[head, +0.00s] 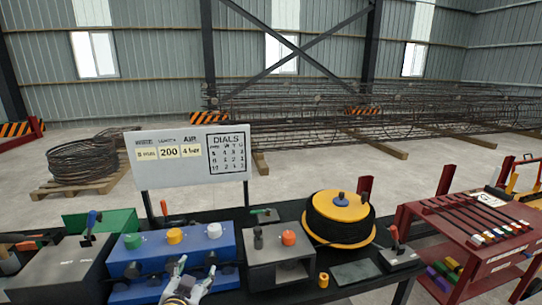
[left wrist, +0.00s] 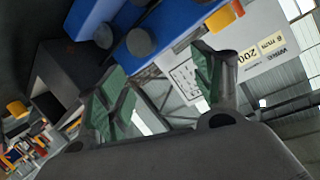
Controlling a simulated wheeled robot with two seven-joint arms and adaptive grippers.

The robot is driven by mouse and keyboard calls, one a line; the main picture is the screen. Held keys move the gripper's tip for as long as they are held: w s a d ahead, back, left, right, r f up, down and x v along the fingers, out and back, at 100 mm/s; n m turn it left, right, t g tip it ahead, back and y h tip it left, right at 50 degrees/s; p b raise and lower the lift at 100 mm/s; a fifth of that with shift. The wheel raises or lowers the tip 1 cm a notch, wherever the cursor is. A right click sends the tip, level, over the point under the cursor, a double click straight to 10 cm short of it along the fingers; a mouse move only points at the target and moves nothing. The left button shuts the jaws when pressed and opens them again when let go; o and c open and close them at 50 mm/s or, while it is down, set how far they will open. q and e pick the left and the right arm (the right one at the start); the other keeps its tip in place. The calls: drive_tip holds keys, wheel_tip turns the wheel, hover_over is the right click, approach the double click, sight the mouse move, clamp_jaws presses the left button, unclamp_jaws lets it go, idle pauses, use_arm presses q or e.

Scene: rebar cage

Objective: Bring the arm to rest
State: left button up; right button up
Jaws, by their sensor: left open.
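My left gripper (head: 194,274) is at the bottom of the head view, in front of the blue box (head: 202,246) with green, orange and white knobs on top. Its fingers are apart and nothing shows between them. In the left wrist view its green-padded fingers (left wrist: 160,90) are spread, with the blue box (left wrist: 152,32) beyond them. I cannot tell whether a finger touches the box. My right gripper is in neither view.
A sign board (head: 190,158) stands behind the blue box. To its right are a grey box (head: 280,260) with knobs, a black and yellow reel (head: 340,215) and a red cart (head: 480,240). A grey box (head: 60,268) with a lever is at left. Open floor lies behind the bench.

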use_arm(q)
drive_tip(key=s+a+f+n+g, duration=0.1)
drive_tip(key=s+f+g, duration=0.6)
drive_tip(key=s, duration=0.4)
drive_tip(key=s+f+n+g, duration=0.1)
drive_tip(key=s+f+g, duration=0.3)
drive_tip(key=s+f, duration=0.6)
drive_tip(key=s+f+g, duration=0.1)
drive_tip(key=s+f, duration=0.1)
drive_tip(key=f, duration=1.5)
drive_tip(key=s+f, duration=0.2)
drive_tip(key=f, duration=1.5)
drive_tip(key=s+a+f, duration=0.2)
drive_tip(key=s+f, duration=0.7)
drive_tip(key=s, duration=0.2)
drive_tip(key=s+a+f+g, duration=0.1)
drive_tip(key=s+a+f, duration=0.1)
drive_tip(key=s+f, duration=0.7)
drive_tip(key=shift+s+f+m+g+h, duration=0.15)
drive_tip(key=shift+s+m+g+h, duration=0.15)
drive_tip(key=shift+s, duration=0.6)
